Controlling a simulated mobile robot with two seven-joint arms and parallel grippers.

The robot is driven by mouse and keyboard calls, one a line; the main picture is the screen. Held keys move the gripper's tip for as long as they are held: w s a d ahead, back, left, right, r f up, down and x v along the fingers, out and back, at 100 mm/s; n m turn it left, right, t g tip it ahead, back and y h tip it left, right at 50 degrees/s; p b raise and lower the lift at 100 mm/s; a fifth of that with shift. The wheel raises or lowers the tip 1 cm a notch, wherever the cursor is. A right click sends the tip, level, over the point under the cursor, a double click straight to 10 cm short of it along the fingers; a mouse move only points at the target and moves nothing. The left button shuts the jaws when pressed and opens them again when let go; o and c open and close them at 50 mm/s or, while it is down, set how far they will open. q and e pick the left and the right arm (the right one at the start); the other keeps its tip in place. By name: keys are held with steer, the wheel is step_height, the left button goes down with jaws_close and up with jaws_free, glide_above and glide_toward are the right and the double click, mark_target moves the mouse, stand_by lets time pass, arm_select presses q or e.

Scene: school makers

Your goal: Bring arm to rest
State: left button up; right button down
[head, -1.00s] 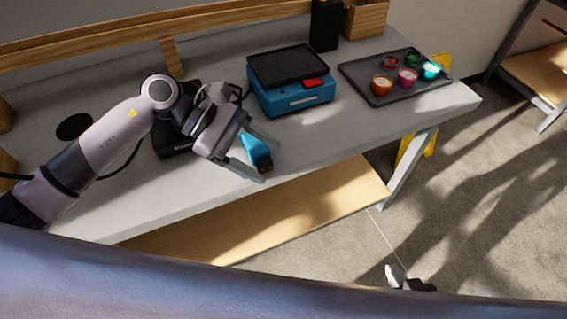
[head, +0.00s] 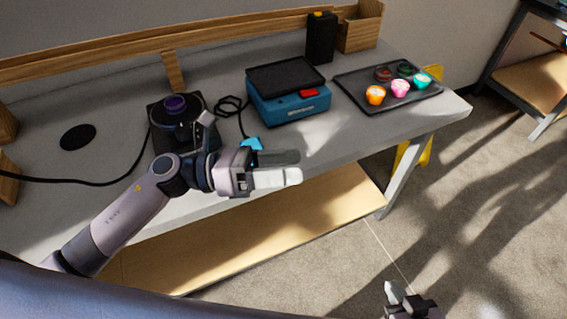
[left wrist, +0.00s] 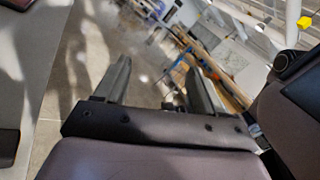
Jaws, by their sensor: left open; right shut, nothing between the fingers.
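My left arm reaches in from the left in the head view. Its gripper (head: 296,168) is in front of the bench's front edge, pointing right. In the left wrist view its two fingers (left wrist: 158,80) are spread apart with nothing between them. A blue object (head: 251,143) shows just behind the left gripper near the bench edge. The gripper hides most of it. My right gripper (head: 394,291) shows only in part at the bottom of the head view, over the floor, and is shut and empty.
The grey bench (head: 345,140) holds a black round device (head: 176,106) with a cable, a blue scale (head: 290,105), and a dark tray (head: 360,96) with several small colourful cups. A black box (head: 321,40) and wooden bin (head: 360,27) stand behind. Open floor lies to the right.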

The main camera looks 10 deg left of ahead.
stand_by(0.3)
